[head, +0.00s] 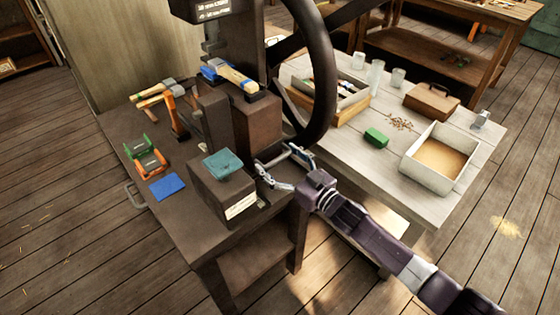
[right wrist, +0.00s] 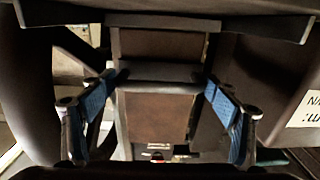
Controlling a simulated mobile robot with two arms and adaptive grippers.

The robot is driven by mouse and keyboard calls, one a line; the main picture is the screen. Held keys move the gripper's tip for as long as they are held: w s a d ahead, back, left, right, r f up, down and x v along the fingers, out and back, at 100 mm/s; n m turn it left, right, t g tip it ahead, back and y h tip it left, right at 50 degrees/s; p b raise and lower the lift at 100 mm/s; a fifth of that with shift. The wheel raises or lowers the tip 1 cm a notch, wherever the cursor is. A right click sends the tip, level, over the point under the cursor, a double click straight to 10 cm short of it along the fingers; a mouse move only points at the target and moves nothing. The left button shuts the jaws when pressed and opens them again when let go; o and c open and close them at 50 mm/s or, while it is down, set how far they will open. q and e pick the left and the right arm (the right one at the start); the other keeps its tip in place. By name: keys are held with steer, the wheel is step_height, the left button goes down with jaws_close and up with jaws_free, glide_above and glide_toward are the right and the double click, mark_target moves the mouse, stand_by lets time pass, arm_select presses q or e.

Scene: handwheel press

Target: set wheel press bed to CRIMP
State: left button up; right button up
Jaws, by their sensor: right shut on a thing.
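The dark press stands on a dark bench. Its large handwheel (head: 328,85) rises on the right side, and a brown block (head: 258,125) forms its lower body. My right gripper (head: 278,161) reaches in from the lower right to the press's right side, below the wheel. In the right wrist view its two blue-padded fingers (right wrist: 162,82) are shut on a dark horizontal bar (right wrist: 160,74), one at each end. A pale label (head: 240,206) is on the dark box in front; its text is too small to read here. The bed's setting cannot be told. My left gripper is not in view.
A pale table (head: 400,185) at right holds a white tray (head: 462,172), a green block (head: 376,138) and a wooden box (head: 432,102).

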steer(key=shift+w+d+r, duration=0.1)
steer(key=shift+w+r, duration=0.1)
steer(key=shift+r, duration=0.05)
steer(key=o, duration=1.4)
steer(key=shift+w+a+f, duration=0.15)
steer(key=shift+a+f, duration=0.05)
steer(key=v, duration=1.2)
steer(key=shift+f, duration=0.1)
